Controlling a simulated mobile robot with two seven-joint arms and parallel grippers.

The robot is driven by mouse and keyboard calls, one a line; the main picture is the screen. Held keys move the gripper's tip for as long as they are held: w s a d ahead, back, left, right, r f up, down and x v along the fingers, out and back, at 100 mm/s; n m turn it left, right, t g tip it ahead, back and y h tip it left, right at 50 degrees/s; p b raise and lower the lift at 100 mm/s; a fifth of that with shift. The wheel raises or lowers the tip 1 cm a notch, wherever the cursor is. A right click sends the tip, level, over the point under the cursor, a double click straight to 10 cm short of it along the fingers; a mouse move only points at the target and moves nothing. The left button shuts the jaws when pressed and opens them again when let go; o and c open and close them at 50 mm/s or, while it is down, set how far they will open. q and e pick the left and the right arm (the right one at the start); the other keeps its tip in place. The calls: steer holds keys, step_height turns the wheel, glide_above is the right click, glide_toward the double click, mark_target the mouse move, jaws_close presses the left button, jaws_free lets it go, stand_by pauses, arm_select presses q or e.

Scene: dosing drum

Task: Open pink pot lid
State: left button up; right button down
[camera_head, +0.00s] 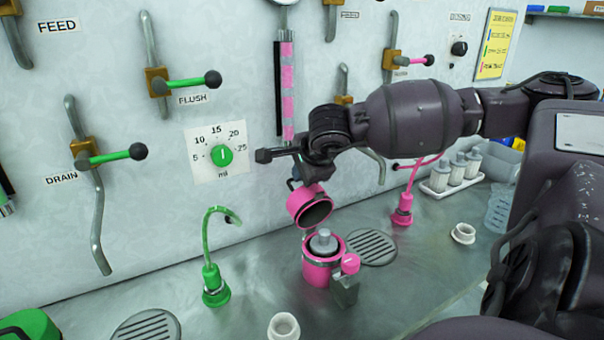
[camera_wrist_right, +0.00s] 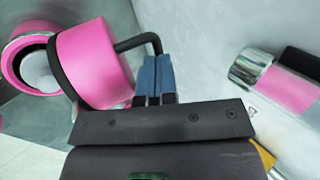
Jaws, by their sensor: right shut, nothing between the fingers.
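The pink pot (camera_head: 318,272) stands on the metal counter, with a grey-topped piece showing inside its open mouth. Its pink lid (camera_head: 300,204) is tipped up above the pot's back-left side, its dark underside facing forward. In the right wrist view the lid (camera_wrist_right: 95,62) is large, with a black bent handle (camera_wrist_right: 140,42) reaching to my fingers. My right gripper (camera_head: 294,184) is just above the lid. Its blue fingers (camera_wrist_right: 153,80) are shut with nothing between them, close beside the handle; whether they touch it is unclear. My left gripper is not in view.
A green spout (camera_head: 210,275) stands left of the pot and a pink spout (camera_head: 402,210) behind it to the right. A drain grille (camera_head: 372,247) and a small white cup (camera_head: 284,326) are close by. The wall holds levers and a green dial (camera_head: 222,155).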

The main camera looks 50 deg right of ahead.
steer(key=shift+w+d+f+g+b, duration=0.25)
steer(key=shift+w+f+g+b, duration=0.35)
steer(key=shift+w+f+b, duration=0.25)
step_height(320, 180, up, 8)
steer(key=f+p, duration=0.1)
steer(key=p, duration=0.1)
glide_above(311, 190)
steer(key=w, duration=0.2)
steer(key=shift+d+r, duration=0.25)
steer(key=shift+d, duration=0.1)
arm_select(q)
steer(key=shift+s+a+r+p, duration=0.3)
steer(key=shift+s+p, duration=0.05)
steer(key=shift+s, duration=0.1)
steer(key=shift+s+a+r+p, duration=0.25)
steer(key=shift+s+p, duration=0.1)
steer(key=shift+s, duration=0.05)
arm_select(e)
steer(key=v, duration=0.5)
steer(key=shift+w+d+r, duration=0.15)
steer(key=shift+w+r, duration=0.05)
steer(key=shift+r, duration=0.3)
